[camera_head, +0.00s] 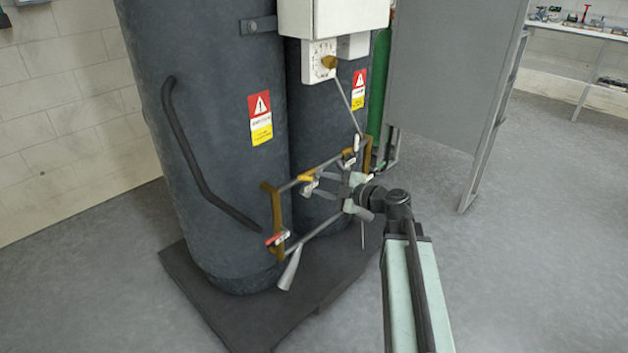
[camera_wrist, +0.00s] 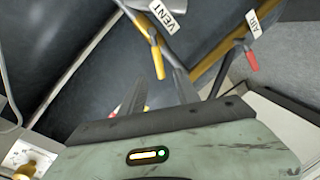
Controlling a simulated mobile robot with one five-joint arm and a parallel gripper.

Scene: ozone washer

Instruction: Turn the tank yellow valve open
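The yellow-handled valve (camera_head: 307,177) sits on the pipework in front of the dark tanks, with a white tag by it. In the wrist view its yellow handle (camera_wrist: 157,61) hangs below a tag reading VENT (camera_wrist: 168,14). My gripper (camera_head: 336,183) is just right of this valve in the head view. In the wrist view my gripper (camera_wrist: 160,78) has its two dark fingers apart and nothing held between them. The yellow handle shows beyond the fingertips, between their directions. I cannot tell whether a finger touches it.
A red-handled valve (camera_wrist: 252,60) tagged AIR is at the right of the wrist view. A white box with a yellow knob (camera_head: 329,62) is above.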

